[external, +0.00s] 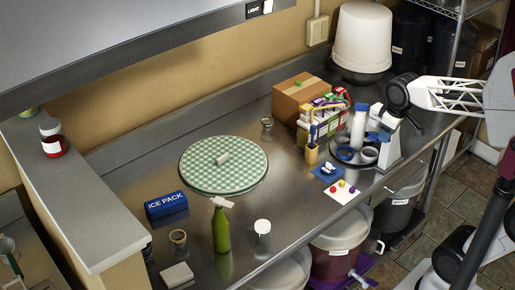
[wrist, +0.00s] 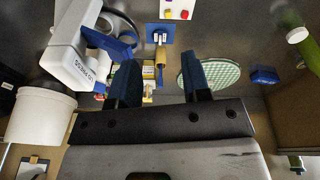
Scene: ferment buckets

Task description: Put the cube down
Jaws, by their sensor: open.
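My gripper (wrist: 158,64) is open in the wrist view, with its two dark blue fingers apart and nothing held between them. In the external view my arm reaches in from the right to above the white device, and the fingers are hard to make out there. A white card (external: 331,192) with small red, yellow and purple pieces lies near the counter's front edge; it also shows in the wrist view (wrist: 176,4). These pieces are too small to tell whether one is a cube. A small green piece (external: 298,83) lies on the cardboard box.
A white device (external: 389,152) and a white bucket (external: 362,38) stand at the right. A yellow brush cup (external: 311,155) is near the blue pad (external: 328,172). A green checked round mat (external: 200,180), ice pack (external: 167,205) and green bottle (external: 221,230) are left.

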